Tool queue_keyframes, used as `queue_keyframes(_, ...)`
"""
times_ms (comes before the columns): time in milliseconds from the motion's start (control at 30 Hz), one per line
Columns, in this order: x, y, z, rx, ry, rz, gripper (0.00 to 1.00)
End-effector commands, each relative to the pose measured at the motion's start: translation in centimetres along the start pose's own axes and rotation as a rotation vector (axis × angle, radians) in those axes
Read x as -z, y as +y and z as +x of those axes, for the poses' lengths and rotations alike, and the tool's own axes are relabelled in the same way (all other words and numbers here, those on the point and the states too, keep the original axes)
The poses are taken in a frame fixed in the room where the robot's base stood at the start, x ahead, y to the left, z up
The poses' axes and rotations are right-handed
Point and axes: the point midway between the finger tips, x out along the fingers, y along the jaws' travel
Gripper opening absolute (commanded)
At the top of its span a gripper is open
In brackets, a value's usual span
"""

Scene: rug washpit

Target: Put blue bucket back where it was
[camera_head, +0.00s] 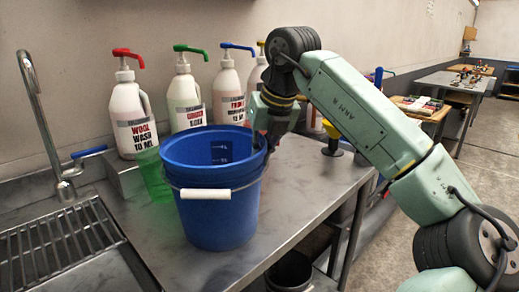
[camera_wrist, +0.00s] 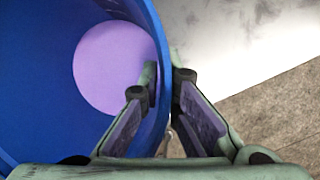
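The blue bucket (camera_head: 217,215) is upright over the steel counter, its white handle grip hanging at the front. I cannot tell whether its base touches the counter. My gripper (camera_head: 266,138) is at the bucket's right rim. In the wrist view, my gripper (camera_wrist: 166,78) has one finger inside the blue bucket (camera_wrist: 40,90) and one outside, closed on the wall between the tips. A round purple surface shows at the bottom inside; I cannot tell whether it is liquid.
A green see-through cup (camera_head: 153,176) stands close left of the bucket. Pump bottles, one with a red pump (camera_head: 131,110), line the wall behind. A sink with a drain rack (camera_head: 62,245) and tap (camera_head: 42,125) is at left. The counter's (camera_head: 320,185) right part is fairly clear.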

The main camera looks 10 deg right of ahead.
Motion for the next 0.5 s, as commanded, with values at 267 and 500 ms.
queue_keyframes(267,-0.13,0.13,-0.27,-0.004,-0.007,0.001,0.00)
queue_keyframes(500,0.06,0.02,0.10,0.000,-0.001,0.000,0.13)
